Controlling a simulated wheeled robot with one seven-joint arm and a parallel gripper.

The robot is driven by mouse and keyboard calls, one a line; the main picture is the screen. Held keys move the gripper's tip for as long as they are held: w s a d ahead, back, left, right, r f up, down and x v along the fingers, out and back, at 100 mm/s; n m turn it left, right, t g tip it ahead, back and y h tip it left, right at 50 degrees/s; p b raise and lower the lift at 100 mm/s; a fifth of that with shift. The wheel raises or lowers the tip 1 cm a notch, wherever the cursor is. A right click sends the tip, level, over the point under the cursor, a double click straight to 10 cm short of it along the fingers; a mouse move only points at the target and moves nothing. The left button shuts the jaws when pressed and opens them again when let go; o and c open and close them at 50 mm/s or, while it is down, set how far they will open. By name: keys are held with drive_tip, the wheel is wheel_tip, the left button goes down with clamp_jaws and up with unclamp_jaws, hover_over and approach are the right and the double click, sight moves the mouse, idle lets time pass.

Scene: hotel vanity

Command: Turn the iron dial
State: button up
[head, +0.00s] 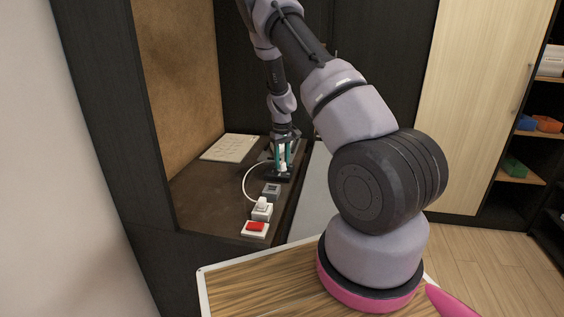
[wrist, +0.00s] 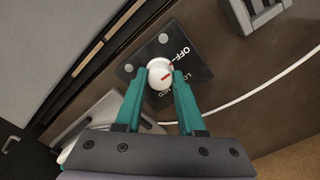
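The iron dial (wrist: 160,73) is a round white knob with red marks on a dark square plate (wrist: 197,66). White lettering on the plate includes "OFF" and what looks like "LOW" and "MED". In the wrist view the two teal fingers of my gripper (wrist: 161,80) stand apart, one on each side of the dial, with almost no gap showing. Whether they press on it cannot be told. In the head view my gripper (head: 283,158) is low over the dark counter and hides most of the dial.
On the counter (head: 207,196), a grey block (head: 271,190), a white plug piece (head: 262,209) and a red switch (head: 255,227) stand in a row in front of my gripper. A white cord (head: 244,181) curves left. A pale flat panel (head: 229,148) lies behind.

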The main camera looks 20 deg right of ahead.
clamp_jaws()
drive_tip(key=shift+m, duration=0.3)
drive_tip(key=m, duration=1.1)
idle(0.5)
drive_tip(key=o, duration=0.9)
unclamp_jaws()
